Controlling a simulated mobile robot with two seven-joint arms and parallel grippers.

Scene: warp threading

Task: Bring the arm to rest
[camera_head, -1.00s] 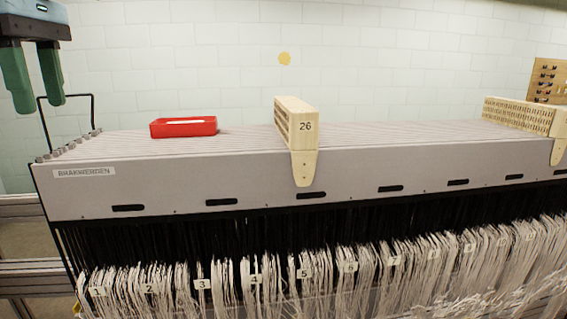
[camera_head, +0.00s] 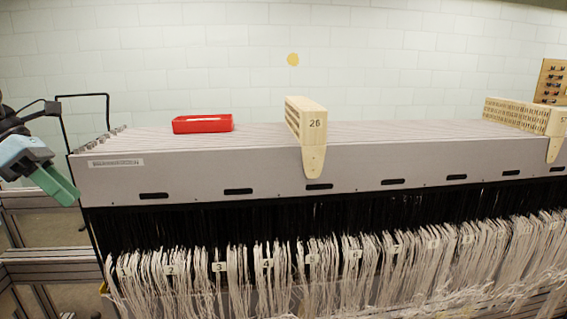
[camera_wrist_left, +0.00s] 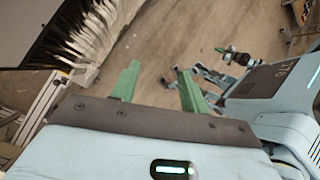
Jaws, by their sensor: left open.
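My left gripper (camera_head: 62,190) is at the left edge of the head view, tilted down, beside the left end of the grey loom frame (camera_head: 250,177). Its green fingers partly overlap each other there. In the left wrist view the left gripper (camera_wrist_left: 157,78) has its two green fingers apart, with nothing between them. The floor lies beyond the fingers. My right gripper is not seen in the head view.
A perforated wooden block (camera_head: 515,113) stands farther right. White threads (camera_head: 300,275) hang below. A black wire bracket (camera_head: 84,96) rises at the left end.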

